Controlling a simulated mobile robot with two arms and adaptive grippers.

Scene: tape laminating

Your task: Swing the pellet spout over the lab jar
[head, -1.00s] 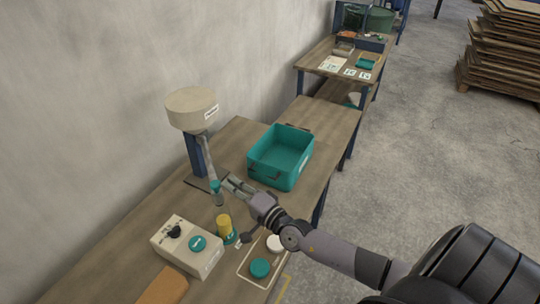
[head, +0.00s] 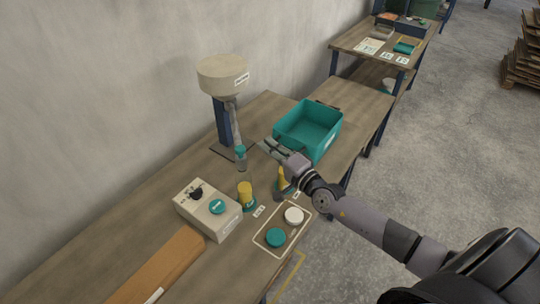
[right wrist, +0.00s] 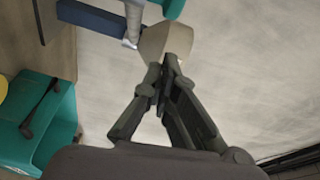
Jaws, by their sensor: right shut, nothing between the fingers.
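The pellet dispenser has a beige hopper (head: 223,76) on a blue post. Its grey spout (head: 235,122) slants down to a teal tip (head: 240,152). In the head view the tip appears just above a clear jar with yellow contents (head: 245,190); exact alignment is hard to judge. A second yellow item (head: 282,180) stands partly hidden beside my right gripper; I cannot tell which is the lab jar. My right gripper (head: 268,146) is shut and empty, right of the spout tip and apart from it. The right wrist view shows its closed fingers (right wrist: 164,68) before the hopper (right wrist: 167,40).
A teal bin (head: 333,138) stands behind my right gripper. A beige control box (head: 187,207) is at front left. A white lid (head: 293,215) and a teal lid (head: 276,237) lie in an outlined area. A brown slab (head: 150,272) lies at the front.

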